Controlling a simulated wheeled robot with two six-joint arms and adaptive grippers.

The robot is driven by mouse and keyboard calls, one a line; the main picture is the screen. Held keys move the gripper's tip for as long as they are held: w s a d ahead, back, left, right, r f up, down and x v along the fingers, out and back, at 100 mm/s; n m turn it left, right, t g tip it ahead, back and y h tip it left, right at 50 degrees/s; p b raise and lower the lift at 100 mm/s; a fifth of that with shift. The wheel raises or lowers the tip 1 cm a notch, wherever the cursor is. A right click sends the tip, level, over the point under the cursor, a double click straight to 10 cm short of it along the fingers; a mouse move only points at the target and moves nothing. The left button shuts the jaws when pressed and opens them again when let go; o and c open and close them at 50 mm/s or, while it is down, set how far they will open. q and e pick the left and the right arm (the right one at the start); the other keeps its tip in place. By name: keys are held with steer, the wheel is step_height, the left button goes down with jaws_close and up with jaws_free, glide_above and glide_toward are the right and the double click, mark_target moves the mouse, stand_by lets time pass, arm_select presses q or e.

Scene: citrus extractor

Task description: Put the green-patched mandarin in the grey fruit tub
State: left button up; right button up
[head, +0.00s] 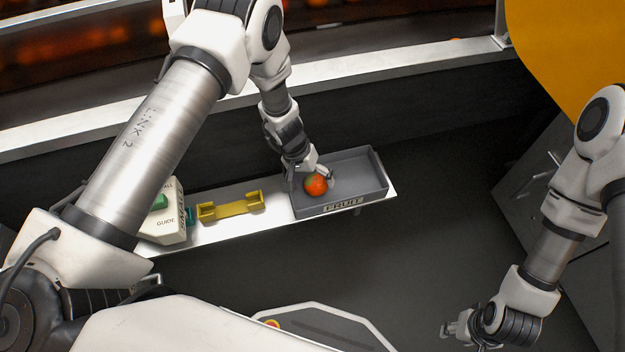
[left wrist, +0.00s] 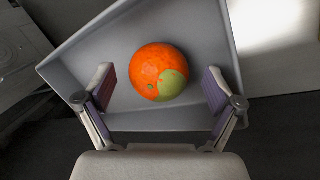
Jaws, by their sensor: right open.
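The mandarin (head: 316,185) is orange with a green patch. It is inside the grey fruit tub (head: 361,174), in its left part, and the tub's front carries the word FRUIT. In the left wrist view the mandarin (left wrist: 159,71) lies between my left gripper's spread fingers, with a gap on each side, against the tub's grey floor (left wrist: 105,50). My left gripper (head: 311,177) is open and reaches down into the tub around the mandarin. My right gripper (head: 447,329) is open and empty at the lower right, away from the tub.
The tub stands at the right end of a narrow white shelf (head: 280,213). A yellow bracket (head: 230,206) and a white box with a green button (head: 165,215) are on the shelf to its left. The dark floor right of the shelf is clear.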

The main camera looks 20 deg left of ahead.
arm_select(q)
steer(key=v, duration=1.2)
